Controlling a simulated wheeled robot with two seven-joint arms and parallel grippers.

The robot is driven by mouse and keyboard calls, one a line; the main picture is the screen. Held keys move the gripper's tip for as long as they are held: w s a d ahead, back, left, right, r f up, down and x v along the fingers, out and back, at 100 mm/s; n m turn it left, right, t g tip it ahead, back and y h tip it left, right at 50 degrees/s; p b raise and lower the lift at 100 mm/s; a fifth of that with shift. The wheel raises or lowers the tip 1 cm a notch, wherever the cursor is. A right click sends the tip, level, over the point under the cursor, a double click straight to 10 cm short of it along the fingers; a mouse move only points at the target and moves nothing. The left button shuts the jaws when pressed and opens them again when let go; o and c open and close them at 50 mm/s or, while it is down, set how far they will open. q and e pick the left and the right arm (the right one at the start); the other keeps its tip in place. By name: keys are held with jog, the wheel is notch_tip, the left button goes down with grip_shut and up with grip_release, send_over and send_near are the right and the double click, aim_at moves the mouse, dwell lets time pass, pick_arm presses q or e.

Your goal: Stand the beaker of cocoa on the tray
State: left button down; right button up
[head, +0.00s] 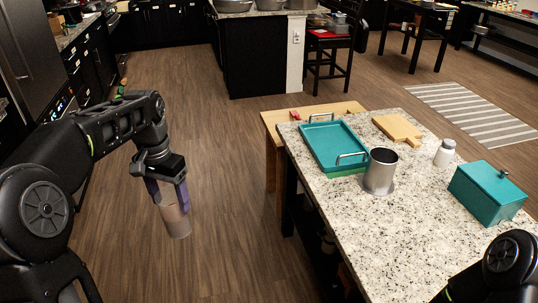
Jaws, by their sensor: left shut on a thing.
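My left gripper (169,196) is shut on the beaker of cocoa (177,222), a clear cup with brown contents. It holds the beaker roughly upright, over the wooden floor and left of the counter. The fingers cover part of the beaker's upper sides. The teal tray (332,143) with two metal handles lies on the granite counter, well to the right of the beaker and apart from it. The tray's surface looks empty. My right gripper is out of view; only part of my right arm shows at the bottom right.
A steel pot (380,172) stands at the tray's near right corner, close to a handle. A cutting board (398,129), a white-grey shaker (444,153) and a teal lidded box (488,191) stand further right. A wooden table (290,118) adjoins the granite counter (364,227).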

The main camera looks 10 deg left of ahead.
pick_arm(q)
jog(key=d+f, duration=0.8)
jog(key=f, duration=0.4)
jog(key=d+f+n, duration=0.1)
jog(key=d+f, duration=0.7)
jog(key=f, duration=0.4)
jog(key=shift+d+f, duration=0.2)
jog(key=shift+d, duration=0.2)
jog(key=shift+s, duration=0.1)
